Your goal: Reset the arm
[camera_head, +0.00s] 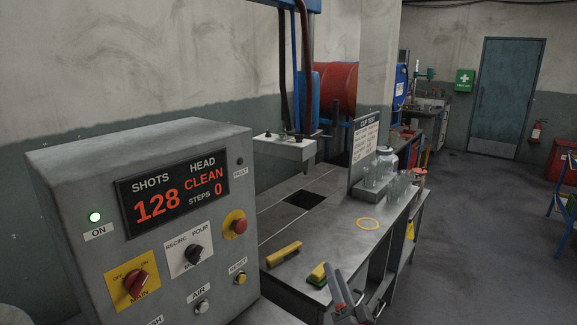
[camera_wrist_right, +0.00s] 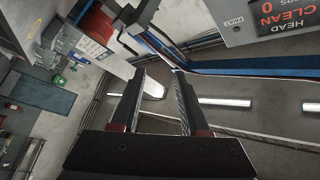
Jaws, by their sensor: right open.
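My right gripper (camera_head: 358,292) shows at the bottom of the head view, in front of the bench's near edge. In the right wrist view its two fingers (camera_wrist_right: 160,82) stand apart with nothing between them. The grey control box (camera_head: 85,185) stands at the left, its display (camera_head: 173,192) reading SHOTS 128, HEAD CLEAN and STEPS 0. A corner of the box shows in the right wrist view (camera_wrist_right: 232,32). My left gripper is in neither view.
A yellow-handled brush (camera_head: 284,253) and a yellow-green block (camera_head: 318,273) lie on the bench near the gripper. Open floor (camera_head: 470,230) lies right.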

